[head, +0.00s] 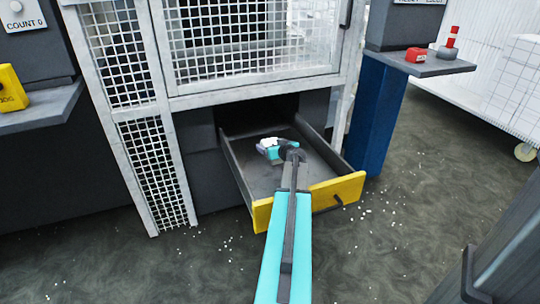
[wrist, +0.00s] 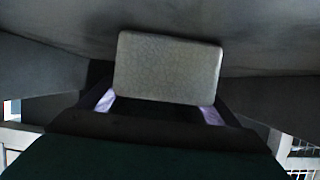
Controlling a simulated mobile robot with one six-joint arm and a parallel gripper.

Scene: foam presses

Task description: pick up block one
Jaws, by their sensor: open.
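A pale grey-white foam block (wrist: 168,66) with rounded corners fills the middle of the wrist view. My gripper (wrist: 160,108) is open, with one finger at each lower side of the block. Whether the fingers touch it I cannot tell. In the head view my arm reaches into an open drawer (head: 334,194) with a yellow front. My gripper (head: 270,149) is low inside the drawer, and a small white patch of the block (head: 267,143) shows at it. The rest of the block is hidden by my gripper. No number is readable on it.
The drawer's side walls stand close on both sides. A white mesh-guarded press frame (head: 255,88) rises above the drawer. A blue post (head: 376,115) with a grey shelf (head: 430,65) stands at right. White foam bits are scattered on the floor.

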